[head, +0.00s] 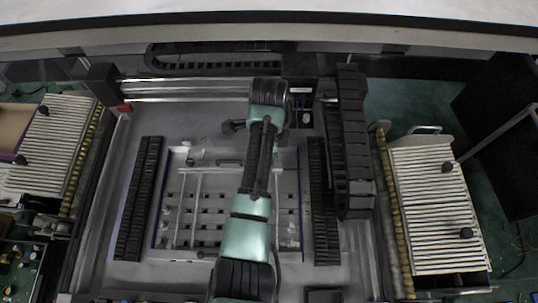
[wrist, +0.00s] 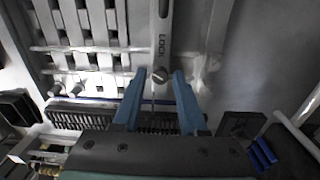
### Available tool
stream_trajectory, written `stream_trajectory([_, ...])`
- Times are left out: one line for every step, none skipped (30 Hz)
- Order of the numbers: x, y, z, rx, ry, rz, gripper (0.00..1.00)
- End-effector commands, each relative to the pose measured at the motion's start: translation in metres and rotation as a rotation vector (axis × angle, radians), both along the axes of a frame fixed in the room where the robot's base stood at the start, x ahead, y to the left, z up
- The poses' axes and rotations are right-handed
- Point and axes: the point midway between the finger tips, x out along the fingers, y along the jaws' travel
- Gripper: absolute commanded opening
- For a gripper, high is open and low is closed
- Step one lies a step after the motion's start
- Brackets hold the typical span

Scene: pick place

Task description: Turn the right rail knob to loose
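In the wrist view, a small round grey knob (wrist: 160,76) with a slot across its face sits on a pale rail (wrist: 163,18). The rail has the word LOCK printed beyond the knob. My gripper (wrist: 159,73) has its two blue fingers apart, one on each side of the knob. A gap shows between the knob and the fingers, though the depth of the tips is hard to judge. In the head view, my arm covers part of the slotted plate (head: 181,190), and I cannot make out the gripper or this knob there.
Dark slotted strips (head: 140,200) flank the plate in the head view. A black cable chain (head: 350,140) stands to the right. Ribbed racks (head: 60,140) (head: 435,205) lie at both sides. In the wrist view, pegs (wrist: 66,89) stand at the left.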

Motion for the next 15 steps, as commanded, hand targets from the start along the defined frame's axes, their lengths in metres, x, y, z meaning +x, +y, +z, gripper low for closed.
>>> stream_trajectory([0.0000, 0.0000, 0.0001, 0.000, 0.000, 0.000, 0.31])
stream_trajectory([0.0000, 0.0000, 0.0001, 0.000, 0.000, 0.000, 0.25])
stream_trajectory([0.0000, 0.0000, 0.0002, 0.000, 0.000, 0.000, 0.18])
stream_trajectory([0.0000, 0.0000, 0.0002, 0.000, 0.000, 0.000, 0.13])
stream_trajectory([0.0000, 0.0000, 0.0002, 0.000, 0.000, 0.000, 0.07])
stream_trajectory([0.0000, 0.0000, 0.0002, 0.000, 0.000, 0.000, 0.00])
stream_trajectory([-0.0001, 0.0000, 0.0002, 0.000, 0.000, 0.000, 0.00])
stream_trajectory([-0.0001, 0.0000, 0.0002, 0.000, 0.000, 0.000, 0.00])
stream_trajectory([-0.0001, 0.0000, 0.0002, 0.000, 0.000, 0.000, 0.00])
stream_trajectory([-0.0001, 0.0000, 0.0003, 0.000, 0.000, 0.000, 0.00])
stream_trajectory([-0.0001, 0.0000, 0.0003, 0.000, 0.000, 0.000, 0.00])
stream_trajectory([-0.0001, 0.0000, 0.0003, 0.000, 0.000, 0.000, 0.00])
stream_trajectory([-0.0001, 0.0000, 0.0003, 0.000, 0.001, 0.001, 0.00])
stream_trajectory([-0.0001, 0.0000, 0.0004, 0.000, 0.001, 0.002, 0.00])
stream_trajectory([-0.0002, 0.0000, 0.0005, 0.000, 0.001, 0.004, 0.00])
